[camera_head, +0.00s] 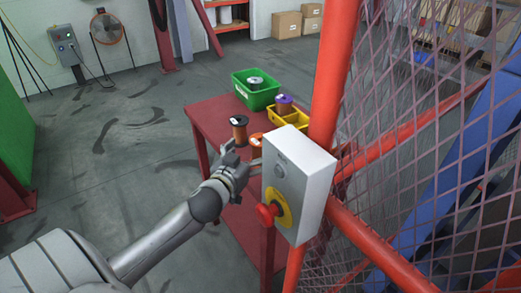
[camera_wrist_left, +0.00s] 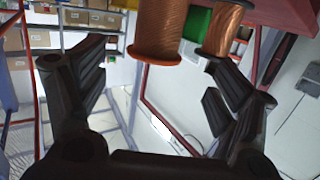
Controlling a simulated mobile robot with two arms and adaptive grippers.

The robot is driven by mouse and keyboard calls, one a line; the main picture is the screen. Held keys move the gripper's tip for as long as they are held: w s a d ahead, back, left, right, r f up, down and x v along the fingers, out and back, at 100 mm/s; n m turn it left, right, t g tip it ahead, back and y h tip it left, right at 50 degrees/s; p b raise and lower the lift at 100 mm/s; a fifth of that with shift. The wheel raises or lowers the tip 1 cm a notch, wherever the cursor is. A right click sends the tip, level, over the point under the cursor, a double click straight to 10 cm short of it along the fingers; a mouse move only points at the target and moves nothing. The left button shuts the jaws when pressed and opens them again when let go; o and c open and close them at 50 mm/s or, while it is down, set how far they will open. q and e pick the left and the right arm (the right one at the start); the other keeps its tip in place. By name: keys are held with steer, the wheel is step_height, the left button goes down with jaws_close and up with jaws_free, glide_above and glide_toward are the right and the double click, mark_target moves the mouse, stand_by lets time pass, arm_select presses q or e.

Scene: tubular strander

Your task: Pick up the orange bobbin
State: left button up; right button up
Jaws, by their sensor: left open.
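A bobbin with an orange flange (camera_head: 256,139) stands on the red table (camera_head: 205,112), partly hidden behind the grey control box. A copper-brown bobbin with a dark top (camera_head: 239,130) stands just left of it. My left gripper (camera_head: 238,154) is at the table's near side, in front of these bobbins. In the left wrist view its fingers (camera_wrist_left: 157,72) are spread, with nothing between them. Two wound bobbins show beyond the fingertips there, one with an orange-brown flange (camera_wrist_left: 157,28) and a copper one (camera_wrist_left: 218,32). I cannot match them surely. My right gripper is not in view.
The grey control box (camera_head: 296,175) with a red knob (camera_head: 267,214) stands close right of my left gripper. An orange post (camera_head: 335,70) and mesh guard bound the right. A green bin (camera_head: 264,99) and yellow bin (camera_head: 302,117) occupy the table's back.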

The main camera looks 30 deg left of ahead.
mark_target(259, 143)
arm_select(q)
steer(key=shift+x, duration=0.95)
steer(key=shift+w+f, duration=0.15)
steer(key=shift+w, duration=0.35)
steer(key=x, duration=0.3)
steer(key=shift+w+d+p, duration=0.1)
steer(key=shift+d+p, duration=0.05)
steer(key=shift+p, duration=0.25)
steer(key=shift+w+f, duration=0.15)
steer(key=shift+w, duration=0.4)
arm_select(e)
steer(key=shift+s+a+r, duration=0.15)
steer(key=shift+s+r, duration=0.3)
arm_select(q)
steer(key=shift+c, duration=0.2)
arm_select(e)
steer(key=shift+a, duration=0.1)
